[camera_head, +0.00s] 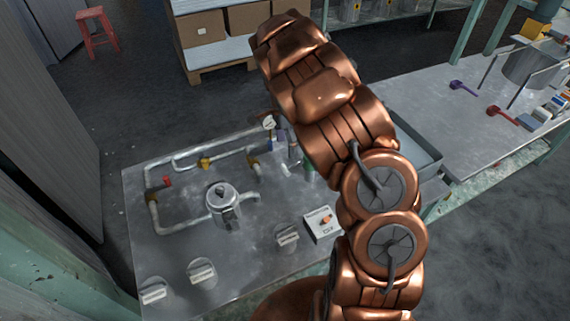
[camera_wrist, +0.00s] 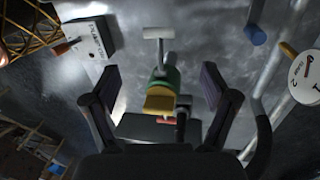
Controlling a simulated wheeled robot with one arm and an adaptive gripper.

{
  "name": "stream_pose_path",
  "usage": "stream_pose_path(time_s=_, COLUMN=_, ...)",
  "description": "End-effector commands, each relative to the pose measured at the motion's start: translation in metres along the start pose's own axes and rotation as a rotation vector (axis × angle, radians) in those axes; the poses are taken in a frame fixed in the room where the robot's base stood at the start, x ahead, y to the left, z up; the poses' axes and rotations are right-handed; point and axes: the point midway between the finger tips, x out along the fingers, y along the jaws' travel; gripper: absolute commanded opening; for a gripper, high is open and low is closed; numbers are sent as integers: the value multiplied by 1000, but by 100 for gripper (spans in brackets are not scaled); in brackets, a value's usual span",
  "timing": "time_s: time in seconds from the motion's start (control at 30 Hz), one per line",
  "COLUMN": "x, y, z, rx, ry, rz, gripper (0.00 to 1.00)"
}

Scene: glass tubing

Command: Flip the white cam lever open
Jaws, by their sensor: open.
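The white cam lever (camera_wrist: 158,34) shows in the wrist view as a T-shaped white handle, its stem running down to a green body (camera_wrist: 165,82) with a yellow part (camera_wrist: 159,103). In the head view a small white lever (camera_head: 286,170) sits beside a green part (camera_head: 309,173), partly behind my arm. My gripper (camera_wrist: 160,86) is open in the wrist view, one dark finger on each side of the green body, with gaps on both sides. The white handle lies beyond the fingertips. My gripper is largely hidden in the head view.
A box with an orange knob (camera_head: 320,223) stands near the lever. A round gauge (camera_head: 269,122) and pipework (camera_head: 185,213) with a metal vessel (camera_head: 222,201) are on the metal table (camera_head: 262,265). A grey tray (camera_head: 437,160) is right of my arm.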

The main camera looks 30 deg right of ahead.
Motion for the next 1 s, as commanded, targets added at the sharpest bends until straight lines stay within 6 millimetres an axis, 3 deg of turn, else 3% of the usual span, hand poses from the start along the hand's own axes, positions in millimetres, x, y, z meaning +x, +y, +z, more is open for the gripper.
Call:
stream_pose_path(time_s=0.6, x=71, y=2, z=1, rx=-4, ry=1, rz=4, gripper=85)
stream_pose_path(time_s=0.9, x=75, y=1, z=1, rx=-4, ry=1, rz=1, gripper=85)
stream_pose_path(time_s=1.0, x=74, y=1, z=1, rx=-5, ry=1, rz=1, gripper=75)
